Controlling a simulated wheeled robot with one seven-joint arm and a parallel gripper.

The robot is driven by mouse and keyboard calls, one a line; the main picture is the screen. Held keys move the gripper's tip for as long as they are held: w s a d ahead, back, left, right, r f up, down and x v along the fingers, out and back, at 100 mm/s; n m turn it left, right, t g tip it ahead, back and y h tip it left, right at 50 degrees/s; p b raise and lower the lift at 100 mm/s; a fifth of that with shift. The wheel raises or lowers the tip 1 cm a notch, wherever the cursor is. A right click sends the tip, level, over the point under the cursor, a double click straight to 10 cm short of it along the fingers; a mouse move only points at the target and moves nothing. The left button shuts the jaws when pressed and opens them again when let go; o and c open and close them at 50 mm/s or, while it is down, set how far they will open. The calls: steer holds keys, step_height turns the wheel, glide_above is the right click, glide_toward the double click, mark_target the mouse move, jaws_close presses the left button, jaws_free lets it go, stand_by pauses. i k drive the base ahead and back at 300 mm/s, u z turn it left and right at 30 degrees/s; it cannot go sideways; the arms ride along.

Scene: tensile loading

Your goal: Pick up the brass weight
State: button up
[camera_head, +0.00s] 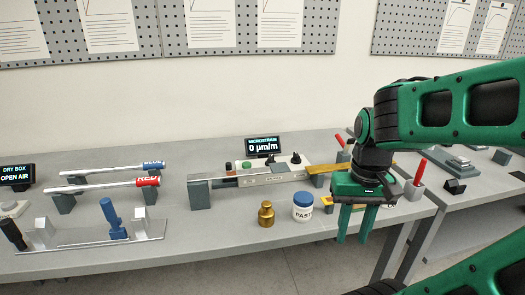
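The brass weight (266,214) stands upright near the front edge of the grey bench, left of a white jar with a blue lid labelled PASTE (302,207). It is a small golden knobbed cylinder and is fully visible. My gripper (354,240) hangs to the right of the jar at the bench's front edge, fingers pointing down. Its two green fingers are apart with a gap between them, and nothing shows in the gap. The gripper is clear of the weight, with the jar between them in the picture.
Behind the weight stands a long test fixture (250,182) with a display (265,146) reading 0 µm/m. Left are two rods on stands, with blue (153,165) and red (147,181) ends, and a blue-handled tool (113,220).

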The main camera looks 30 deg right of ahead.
mark_target(266, 214)
steer(key=z, duration=0.95)
steer(key=k, duration=1.9)
steer(key=u, duration=0.4)
steer(key=i, duration=0.95)
